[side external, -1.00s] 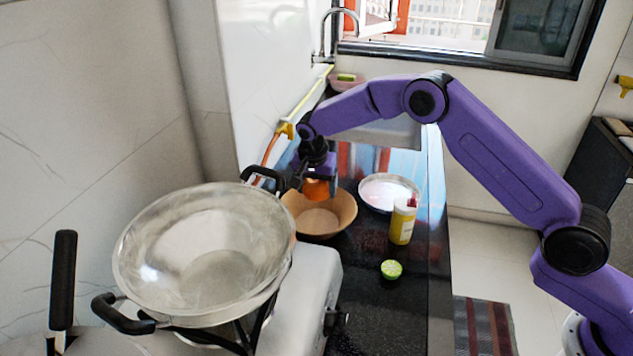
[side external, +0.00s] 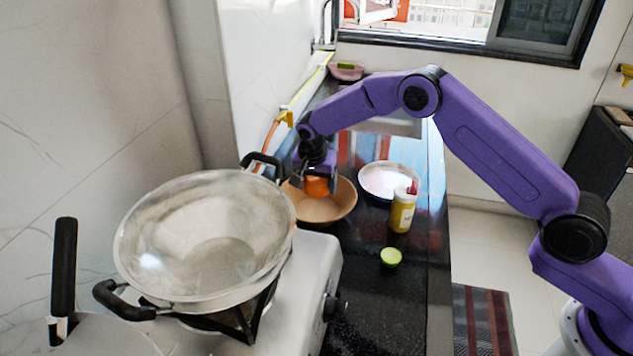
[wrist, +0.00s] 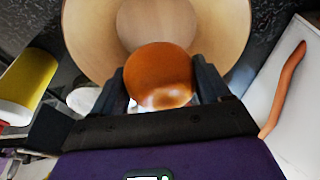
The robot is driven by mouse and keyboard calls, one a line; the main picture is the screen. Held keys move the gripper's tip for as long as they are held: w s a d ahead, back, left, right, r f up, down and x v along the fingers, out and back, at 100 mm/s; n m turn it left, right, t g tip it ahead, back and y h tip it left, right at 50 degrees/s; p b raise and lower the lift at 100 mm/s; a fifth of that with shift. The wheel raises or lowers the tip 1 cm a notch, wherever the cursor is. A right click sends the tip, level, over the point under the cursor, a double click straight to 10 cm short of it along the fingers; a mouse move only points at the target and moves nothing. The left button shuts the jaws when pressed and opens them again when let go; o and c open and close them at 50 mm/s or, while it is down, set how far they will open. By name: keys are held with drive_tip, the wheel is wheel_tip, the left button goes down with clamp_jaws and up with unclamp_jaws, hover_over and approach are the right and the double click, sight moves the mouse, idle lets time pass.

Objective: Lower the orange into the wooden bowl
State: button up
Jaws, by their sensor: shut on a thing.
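The orange (side external: 317,187) is held between the fingers of my gripper (side external: 316,180), over the wooden bowl (side external: 340,206). In the wrist view the orange (wrist: 160,76) sits between the two dark fingertips of my gripper (wrist: 160,82), which is shut on it. The round wooden bowl (wrist: 85,30) lies beyond the orange in that view, its flat bottom partly hidden by the fruit. The bowl looks otherwise empty. In the side view the orange is at the bowl's back part, near or below rim level; I cannot tell whether it touches the bowl.
A steel wok (side external: 205,240) on a white stove (side external: 305,275) stands left of the bowl. A white plate (side external: 388,178), a yellow bottle (side external: 402,212) and a green lime half (side external: 391,257) are at the right. The dark counter (side external: 385,310) is clear in front.

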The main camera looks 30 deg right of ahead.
drive_tip(key=shift+f, duration=2.8)
idle(2.0)
idle(0.4)
drive_tip(key=o, duration=1.1)
drive_tip(key=v, duration=1.7)
drive_tip(key=s+a+r+n+y, duration=0.1)
drive_tip(key=s+r+n, duration=0.45)
drive_tip(key=s, duration=0.45)
drive_tip(key=s+d+n, duration=0.4)
drive_tip(key=s+n, duration=0.1)
drive_tip(key=s, duration=0.6)
drive_tip(key=s+d+n+g+y, duration=0.1)
drive_tip(key=s+d+n, duration=0.4)
drive_tip(key=s, duration=0.6)
drive_tip(key=s+d+n+g, duration=0.1)
drive_tip(key=s+d+n, duration=0.4)
drive_tip(key=s, duration=0.7)
drive_tip(key=shift+d+n+y, duration=0.25)
drive_tip(key=shift+n+y, duration=0.05)
drive_tip(key=shift+n, duration=0.25)
